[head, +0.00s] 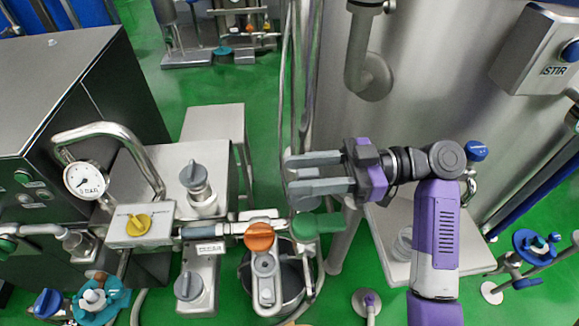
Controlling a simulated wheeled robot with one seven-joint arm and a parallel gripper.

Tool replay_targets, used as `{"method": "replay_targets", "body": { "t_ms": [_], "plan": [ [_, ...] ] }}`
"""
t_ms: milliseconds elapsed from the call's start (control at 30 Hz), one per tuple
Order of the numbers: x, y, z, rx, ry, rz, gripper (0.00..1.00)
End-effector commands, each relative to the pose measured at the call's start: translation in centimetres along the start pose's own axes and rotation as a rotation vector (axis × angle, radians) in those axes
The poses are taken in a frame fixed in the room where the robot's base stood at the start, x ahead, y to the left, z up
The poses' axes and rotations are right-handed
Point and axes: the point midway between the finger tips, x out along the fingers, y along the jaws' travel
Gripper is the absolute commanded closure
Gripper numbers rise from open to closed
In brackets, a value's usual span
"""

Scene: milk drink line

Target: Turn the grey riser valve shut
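My gripper (290,173) is in the middle of the head view, with its two grey fingers pointing left and apart. Several grey handles are in view, and I cannot tell which is the riser valve. One grey knob (194,174) stands upright on a steel fitting to the left of my fingertips, clearly apart from them. A second grey knob (189,286) sits lower, nearer the bottom edge. A grey part (305,203) shows just below the lower finger, partly hidden by it; I cannot tell whether they touch.
An orange handle (258,236) and a green handle (318,223) lie below my gripper. A yellow knob (137,224) and a pressure gauge (85,181) are at left. A large steel tank (430,90) stands behind my arm. Vertical pipes (300,80) rise near the fingertips.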

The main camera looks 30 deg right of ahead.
Motion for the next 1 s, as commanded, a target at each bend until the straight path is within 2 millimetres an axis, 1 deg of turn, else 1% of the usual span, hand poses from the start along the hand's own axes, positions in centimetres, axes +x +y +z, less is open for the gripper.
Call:
{"method": "replay_targets", "body": {
  "t_ms": [33, 200, 500, 567, 700, 733, 1000],
  "plan": [
    [0.7, 0.0, -0.2, 0.0, 0.001, -0.003, 0.6],
    [2.0, 0.0, -0.1, 0.0, 0.0, 0.001, 0.6],
    [2.3, 0.0, 0.0, 0.0, 0.0, 0.001, 0.6],
    [2.3, 0.0, 0.0, 0.0, 0.0, 0.001, 0.7],
    [2.2, 0.0, 0.0, 0.0, 0.0, 0.001, 0.97],
    [2.2, 0.0, 0.0, 0.0, 0.0, 0.001, 1.0],
    [2.2, 0.0, 0.0, 0.0, 0.0, 0.001, 1.0]
  ]
}}
